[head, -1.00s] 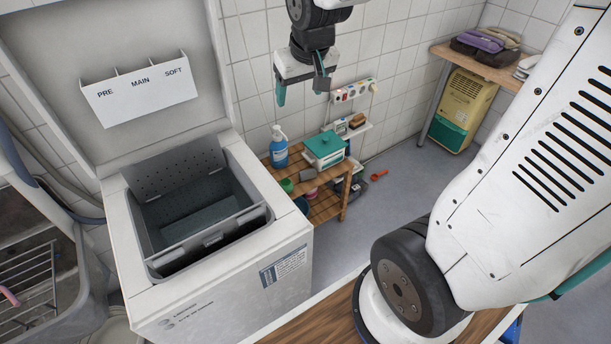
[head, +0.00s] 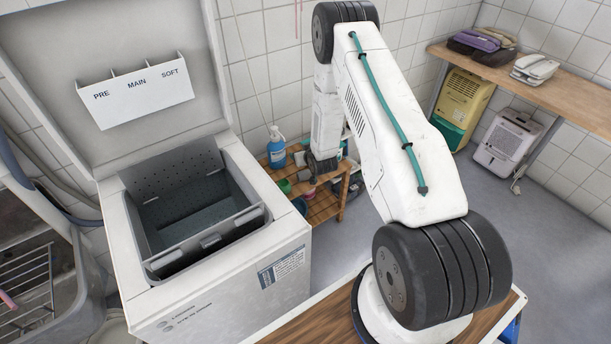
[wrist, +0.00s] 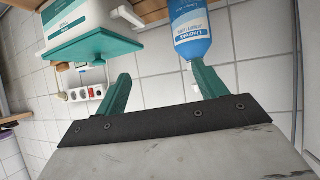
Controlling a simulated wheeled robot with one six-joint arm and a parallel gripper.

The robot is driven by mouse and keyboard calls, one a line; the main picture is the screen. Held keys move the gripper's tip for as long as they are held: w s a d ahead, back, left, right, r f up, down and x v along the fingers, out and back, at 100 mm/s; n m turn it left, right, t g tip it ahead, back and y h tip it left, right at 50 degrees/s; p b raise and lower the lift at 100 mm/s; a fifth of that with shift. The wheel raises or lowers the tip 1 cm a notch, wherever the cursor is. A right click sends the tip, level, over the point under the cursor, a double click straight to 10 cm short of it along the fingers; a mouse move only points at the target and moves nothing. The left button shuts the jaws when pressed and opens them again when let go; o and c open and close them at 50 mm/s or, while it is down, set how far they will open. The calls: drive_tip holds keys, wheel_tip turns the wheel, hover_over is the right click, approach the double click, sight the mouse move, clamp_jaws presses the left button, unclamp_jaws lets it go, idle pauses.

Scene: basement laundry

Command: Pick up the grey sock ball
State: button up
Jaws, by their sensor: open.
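A small grey lump (head: 304,175), which looks like the grey sock ball, sits on the wooden shelf stand (head: 322,207) beside the washer. It is small and partly covered by my arm, so I cannot be sure of it. I do not see it in the wrist view. My gripper (wrist: 161,72) shows two teal fingers spread apart with nothing between them. In the head view my arm hangs over the stand and hides the fingers.
A blue bottle (head: 277,150) stands on the stand and shows upside down in the wrist view (wrist: 190,35), near a white box with a teal lid (wrist: 90,45). The open top-loading washer (head: 280,240) is left. A green container (head: 284,186) is close by.

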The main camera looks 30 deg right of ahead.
drive_tip(key=t, duration=0.2)
approach(307, 177)
drive_tip(key=a+x, duration=0.1)
drive_tip(key=x, duration=0.2)
drive_tip(key=shift+m+h, duration=0.3)
drive_tip(key=x, duration=0.5)
drive_tip(key=d+x, duration=0.1)
drive_tip(key=x, duration=0.2)
drive_tip(key=c, duration=0.6)
